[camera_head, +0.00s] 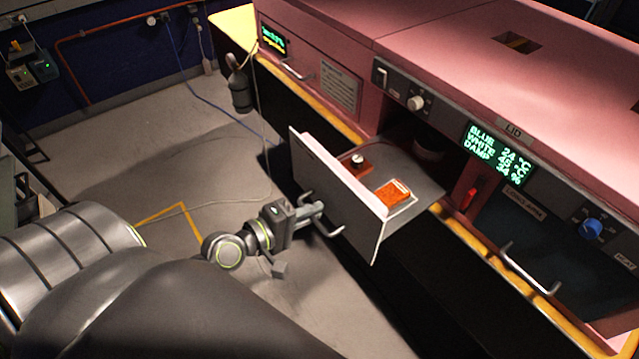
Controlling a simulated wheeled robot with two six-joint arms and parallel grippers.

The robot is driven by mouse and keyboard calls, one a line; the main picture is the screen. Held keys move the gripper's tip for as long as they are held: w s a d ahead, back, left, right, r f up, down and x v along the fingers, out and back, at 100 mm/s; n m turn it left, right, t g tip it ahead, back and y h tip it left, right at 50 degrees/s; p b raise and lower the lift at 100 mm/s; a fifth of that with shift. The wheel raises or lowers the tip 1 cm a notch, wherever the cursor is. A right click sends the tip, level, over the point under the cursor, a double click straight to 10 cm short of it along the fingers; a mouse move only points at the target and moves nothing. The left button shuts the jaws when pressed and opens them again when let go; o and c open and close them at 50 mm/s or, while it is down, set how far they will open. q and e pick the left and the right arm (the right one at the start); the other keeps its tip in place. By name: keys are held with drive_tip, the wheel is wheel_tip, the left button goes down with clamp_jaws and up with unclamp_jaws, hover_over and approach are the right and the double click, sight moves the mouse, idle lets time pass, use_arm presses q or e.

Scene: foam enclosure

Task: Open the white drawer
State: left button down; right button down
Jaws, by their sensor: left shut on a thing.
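The white drawer (335,185) stands pulled out from the pink cabinet in the middle of the head view. Its pale front panel is well clear of the cabinet face, and the grey drawer floor shows behind it. Inside lie an orange item (393,194) and a small brown block with a round knob (357,163). My left gripper (318,212) is at the outer side of the front panel, shut on the drawer's metal handle (328,231). The fingers hide part of the handle. My right gripper is not in view.
The pink cabinet (440,45) fills the right, with a yellow edge strip. Another metal handle (530,270) sits at lower right and one (296,70) at upper left. A dark cylinder (239,90) hangs at the cabinet's far end. Grey floor at left is open, with a cable across it.

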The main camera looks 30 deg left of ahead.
use_arm(q)
drive_tip(key=shift+s, duration=0.1)
drive_tip(key=c, duration=1.6)
unclamp_jaws()
drive_tip(key=shift+b+v, duration=1.9)
drive_tip(key=shift+v, duration=4.1)
